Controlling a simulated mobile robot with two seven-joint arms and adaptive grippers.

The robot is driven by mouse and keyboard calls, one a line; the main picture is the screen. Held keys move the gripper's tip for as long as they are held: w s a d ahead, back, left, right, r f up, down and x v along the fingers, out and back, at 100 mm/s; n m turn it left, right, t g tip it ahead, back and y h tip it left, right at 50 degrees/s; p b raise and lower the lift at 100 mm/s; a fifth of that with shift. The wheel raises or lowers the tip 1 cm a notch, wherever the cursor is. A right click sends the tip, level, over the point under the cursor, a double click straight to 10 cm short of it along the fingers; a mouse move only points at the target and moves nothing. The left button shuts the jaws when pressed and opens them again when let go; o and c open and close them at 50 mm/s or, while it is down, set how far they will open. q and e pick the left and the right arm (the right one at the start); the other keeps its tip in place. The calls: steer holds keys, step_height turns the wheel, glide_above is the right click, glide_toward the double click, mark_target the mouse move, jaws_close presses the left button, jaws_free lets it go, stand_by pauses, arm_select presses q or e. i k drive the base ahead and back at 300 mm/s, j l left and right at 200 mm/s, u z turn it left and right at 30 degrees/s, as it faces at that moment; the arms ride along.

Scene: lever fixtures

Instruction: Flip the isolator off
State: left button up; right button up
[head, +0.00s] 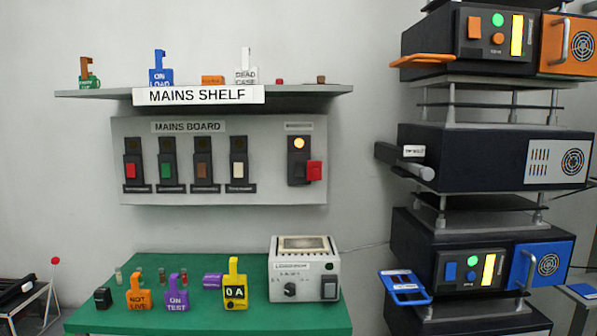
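A grey panel labelled MAINS BOARD (216,190) is fixed to the wall under the shelf. At its right end is a larger black switch unit (297,163) with a lit amber lamp at its top and a red handle (315,173) sticking out to its right. The small label above it is too blurred to read; this unit may be the isolator. To its left are a red switch (131,171), a green switch (167,170), a brown switch (203,173) and a white switch (238,171). Neither gripper is in view.
The mains shelf (320,92) juts out above the board, bearing coloured tags and small parts. Below, a green table (190,318) holds several tags and a white box with a knob (285,262). Stacked dark equipment units (460,158) stand at the right.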

mark_target(298, 166)
steer(key=i+j, duration=0.25)
steer(key=i, duration=0.15)
steer(key=i+j, duration=0.25)
steer(key=i, duration=0.2)
steer(key=i+j, duration=0.2)
steer(key=i, duration=0.2)
steer(key=z, duration=0.05)
